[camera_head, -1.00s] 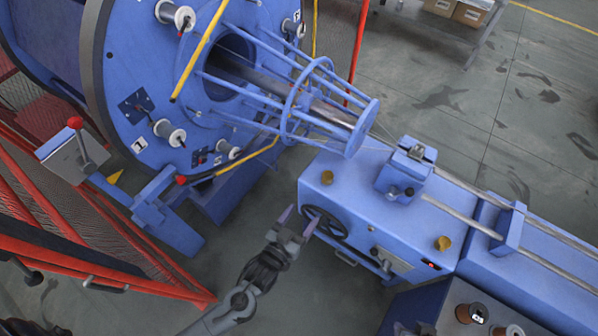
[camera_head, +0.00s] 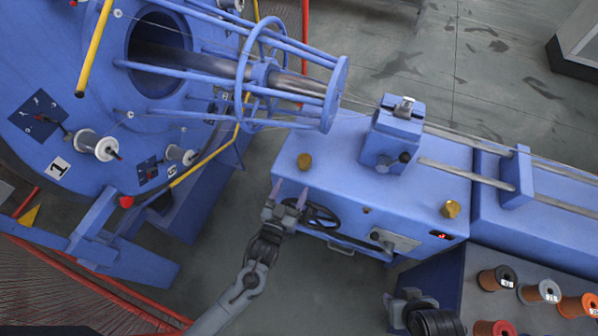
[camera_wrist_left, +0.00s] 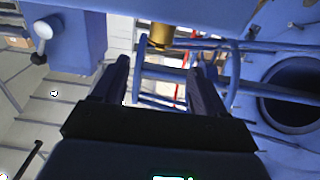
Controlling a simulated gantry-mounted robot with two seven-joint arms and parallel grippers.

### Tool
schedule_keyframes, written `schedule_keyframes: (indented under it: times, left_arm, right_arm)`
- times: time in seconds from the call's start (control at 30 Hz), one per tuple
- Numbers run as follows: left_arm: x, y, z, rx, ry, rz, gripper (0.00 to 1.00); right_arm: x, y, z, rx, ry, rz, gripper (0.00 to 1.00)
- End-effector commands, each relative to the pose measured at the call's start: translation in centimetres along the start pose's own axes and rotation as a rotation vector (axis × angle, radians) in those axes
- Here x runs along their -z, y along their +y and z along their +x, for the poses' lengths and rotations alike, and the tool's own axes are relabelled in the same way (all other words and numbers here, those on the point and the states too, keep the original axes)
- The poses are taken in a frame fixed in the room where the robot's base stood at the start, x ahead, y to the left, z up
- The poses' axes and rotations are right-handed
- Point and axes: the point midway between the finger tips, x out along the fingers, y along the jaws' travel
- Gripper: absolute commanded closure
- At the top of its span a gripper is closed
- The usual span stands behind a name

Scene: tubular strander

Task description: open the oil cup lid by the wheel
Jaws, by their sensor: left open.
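The brass oil cup (camera_head: 304,161) by the wheel stands on the blue machine housing, near its front left corner. The black handwheel (camera_head: 322,216) is on the housing's front face. My left gripper (camera_head: 290,193) is open and empty, in front of the housing, left of the wheel and below the cup in the head view. In the left wrist view the brass cup (camera_wrist_left: 160,35) shows beyond the two spread fingers (camera_wrist_left: 160,68), apart from them. Whether its lid is shut is too small to tell. My right gripper (camera_head: 408,302) shows partly at the bottom edge, its fingers unclear.
A second brass cup (camera_head: 451,209) stands farther right on the housing. A blue block with a knob (camera_head: 405,157) rises between them. The blue strander cage (camera_head: 333,95) is behind left. Several wire spools (camera_head: 541,291) stand at lower right.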

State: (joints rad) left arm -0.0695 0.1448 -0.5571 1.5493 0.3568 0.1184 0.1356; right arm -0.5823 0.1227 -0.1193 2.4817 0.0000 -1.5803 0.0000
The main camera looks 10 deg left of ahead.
Motion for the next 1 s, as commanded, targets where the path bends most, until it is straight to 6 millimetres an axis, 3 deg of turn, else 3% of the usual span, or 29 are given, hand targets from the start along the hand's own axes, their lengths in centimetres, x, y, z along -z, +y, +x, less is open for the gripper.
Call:
schedule_keyframes:
  times: [0.2,0.43,0.9,1.0]
  left_arm:
    - [-0.1,0.0,3.8,0.000,0.002,0.001,0.28]
    - [-0.1,0.0,6.3,0.001,0.000,0.001,0.28]
    - [0.0,0.0,7.2,0.000,-0.001,0.000,0.28]
    - [0.0,0.0,7.2,0.000,-0.001,0.000,0.43]
  right_arm:
    - [-0.1,-0.1,0.7,0.003,0.002,0.004,0.57]
    - [-0.2,-0.2,1.1,0.006,0.003,0.006,0.57]
    - [-0.3,-0.1,1.2,0.002,0.001,0.001,0.57]
    - [-0.3,0.0,1.2,-0.001,0.001,-0.002,0.57]
